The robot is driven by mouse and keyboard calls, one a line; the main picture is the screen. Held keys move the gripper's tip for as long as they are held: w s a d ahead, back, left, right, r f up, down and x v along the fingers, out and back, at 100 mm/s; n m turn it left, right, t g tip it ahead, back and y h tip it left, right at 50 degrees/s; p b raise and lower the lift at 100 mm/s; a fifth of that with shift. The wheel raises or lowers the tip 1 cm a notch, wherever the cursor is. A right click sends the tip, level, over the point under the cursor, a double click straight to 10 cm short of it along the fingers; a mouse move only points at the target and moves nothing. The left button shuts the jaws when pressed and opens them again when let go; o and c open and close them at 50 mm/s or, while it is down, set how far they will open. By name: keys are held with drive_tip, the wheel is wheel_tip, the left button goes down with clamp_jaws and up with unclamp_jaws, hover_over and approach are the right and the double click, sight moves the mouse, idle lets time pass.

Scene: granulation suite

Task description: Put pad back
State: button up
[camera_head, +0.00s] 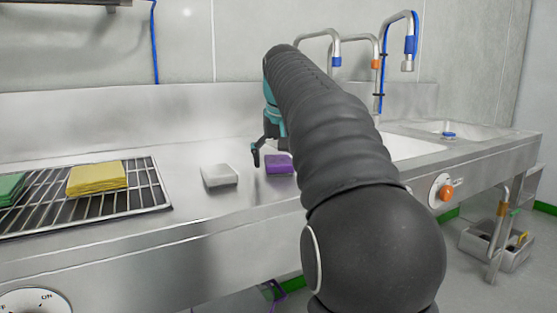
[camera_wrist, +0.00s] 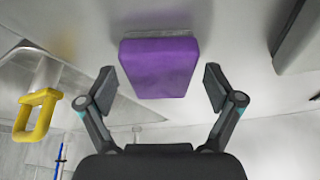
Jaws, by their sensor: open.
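A purple pad (camera_head: 279,165) lies on the steel counter, partly hidden by my arm in the head view. In the wrist view the purple pad (camera_wrist: 160,66) shows just beyond and between my fingers, with a grey layer along its far edge. My gripper (camera_wrist: 160,88) is open, one finger on each side of the pad, with gaps on both sides. In the head view my gripper (camera_head: 262,150) is low over the counter at the pad's left. A white-grey pad (camera_head: 220,176) lies on the counter left of the purple one.
A wire rack (camera_head: 150,185) at the left holds a yellow stack of pads (camera_head: 97,179) and a green one (camera_head: 10,188). A sink (camera_head: 410,148) with taps is at the right. The counter's front edge (camera_head: 130,236) runs below; bare counter lies around the white-grey pad.

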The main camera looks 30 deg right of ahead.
drive_tip(key=p+v, duration=0.3)
drive_tip(key=v, duration=0.9)
drive_tip(key=shift+r, duration=0.15)
